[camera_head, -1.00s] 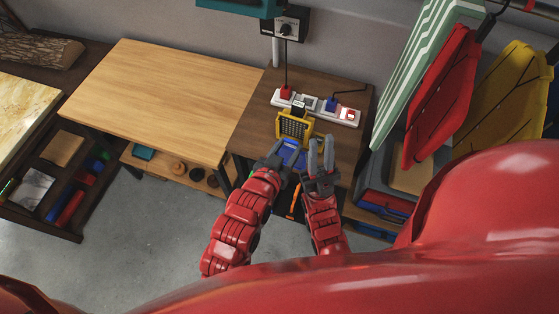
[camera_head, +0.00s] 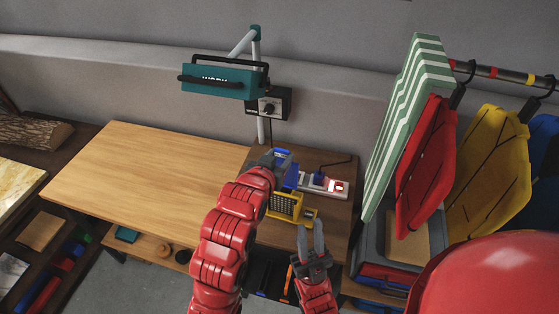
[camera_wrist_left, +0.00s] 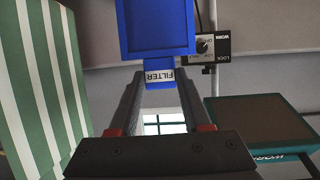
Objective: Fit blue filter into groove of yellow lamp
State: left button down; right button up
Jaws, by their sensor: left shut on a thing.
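The blue filter (camera_head: 290,172) is held by its tab in my left gripper (camera_head: 272,160), above and behind the yellow lamp in the head view. In the left wrist view the filter (camera_wrist_left: 157,28) stands out past the fingers (camera_wrist_left: 160,85), its tab marked FILTER between them. The yellow lamp (camera_head: 284,207) sits on the dark wooden table with its grid face showing; the filter is apart from it or overlaps it only in view. I cannot see its groove. My right gripper (camera_head: 311,236) is in front of the lamp, to its right, fingers apart and empty.
A white power strip (camera_head: 322,183) lies behind the lamp. The light wooden tabletop (camera_head: 150,185) is clear.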

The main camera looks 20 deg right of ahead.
pick_arm(q)
jog(key=shift+b, duration=0.45)
notch_tip(320, 180, down, 6)
jog(key=b, duration=0.3)
jog(key=shift+r, duration=0.1)
jog(key=shift+b, duration=0.85)
dwell(1.3)
